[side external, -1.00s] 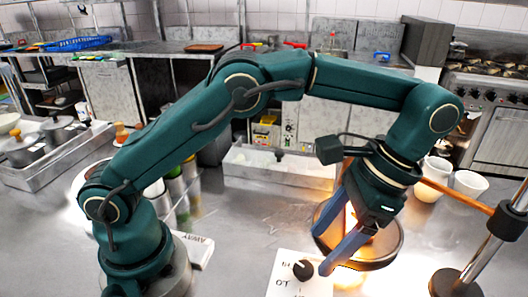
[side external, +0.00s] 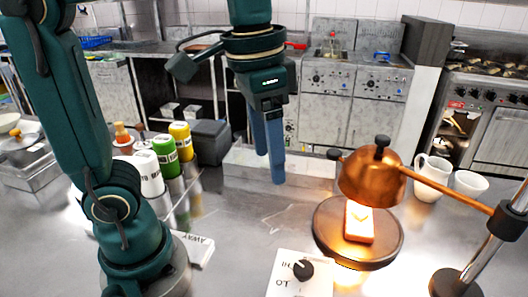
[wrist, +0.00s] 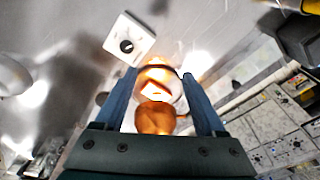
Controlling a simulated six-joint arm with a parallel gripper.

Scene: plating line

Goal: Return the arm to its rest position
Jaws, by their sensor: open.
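My gripper (side external: 268,150) hangs pointing down above the middle of the steel counter, with empty air around it. Its two blue fingers are apart and hold nothing; the wrist view also shows the open gripper (wrist: 166,80). To its right, a copper heat lamp (side external: 368,180) glows over a round dark plate (side external: 330,235) bearing a small lit block (side external: 359,222). In the wrist view the copper lamp (wrist: 155,118) shows between the fingers, below them.
A white dial panel (side external: 285,280) lies at the front. White, green (side external: 165,157) and yellow (side external: 181,140) bottles stand left of my gripper. The lamp's post (side external: 485,255) rises at front right.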

